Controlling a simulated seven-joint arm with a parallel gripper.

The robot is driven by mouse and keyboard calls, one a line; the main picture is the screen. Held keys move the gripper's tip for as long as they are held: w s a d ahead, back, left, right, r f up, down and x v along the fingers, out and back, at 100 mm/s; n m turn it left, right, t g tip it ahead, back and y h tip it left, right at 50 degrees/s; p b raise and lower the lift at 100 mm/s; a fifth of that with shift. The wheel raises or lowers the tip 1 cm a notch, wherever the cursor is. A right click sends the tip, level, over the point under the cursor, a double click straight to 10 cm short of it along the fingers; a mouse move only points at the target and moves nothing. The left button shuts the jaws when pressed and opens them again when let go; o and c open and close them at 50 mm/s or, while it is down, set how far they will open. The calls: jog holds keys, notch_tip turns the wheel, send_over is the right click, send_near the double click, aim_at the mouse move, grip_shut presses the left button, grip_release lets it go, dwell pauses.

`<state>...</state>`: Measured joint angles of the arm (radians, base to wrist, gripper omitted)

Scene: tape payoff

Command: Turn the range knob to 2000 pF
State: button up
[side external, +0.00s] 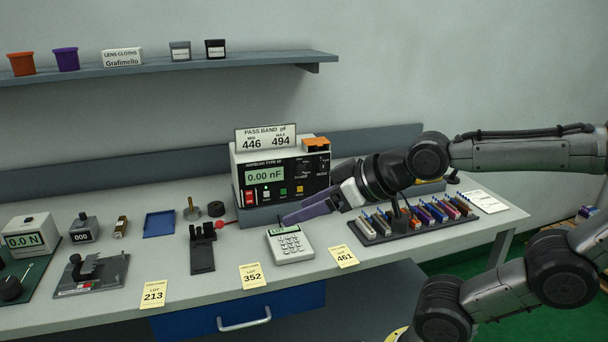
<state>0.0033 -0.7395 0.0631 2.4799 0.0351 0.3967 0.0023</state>
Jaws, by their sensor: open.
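The capacitance meter (240,160) stands against the back of the bench, with a black front panel and a display (264,176) reading 0.00 nF. Small dark controls (323,165) show at the panel's upper right. They are too small to tell which is the range knob or where it points. Red, green and yellow buttons sit along the panel's lower part. My gripper (290,217) reaches in from the right with long purple fingers, in front of the meter's lower edge and above the calculator. Its jaws are open and I see nothing between them.
A pass band sign (265,138) reading 446 to 494 and an orange item (316,143) are on top of the meter. A dark tray (380,235) of coloured parts is at right, a black stand (202,256) at left.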

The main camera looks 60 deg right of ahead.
jog(key=w+d+r+m+t+h, duration=0.1)
jog(key=w+d+r+t, duration=0.1)
jog(key=w, duration=0.2)
jog(key=w+d+r+m+t+h, duration=0.1)
jog(key=w+d+r+t, duration=0.1)
jog(key=w+t, duration=0.15)
jog(key=m+g+h, duration=0.3)
jog(key=m+h, duration=0.3)
jog(key=h, duration=0.4)
send_near(302, 172)
jog(key=shift+t, duration=0.25)
jog(key=x, duration=0.8)
jog(key=shift+d, duration=0.15)
grip_shut()
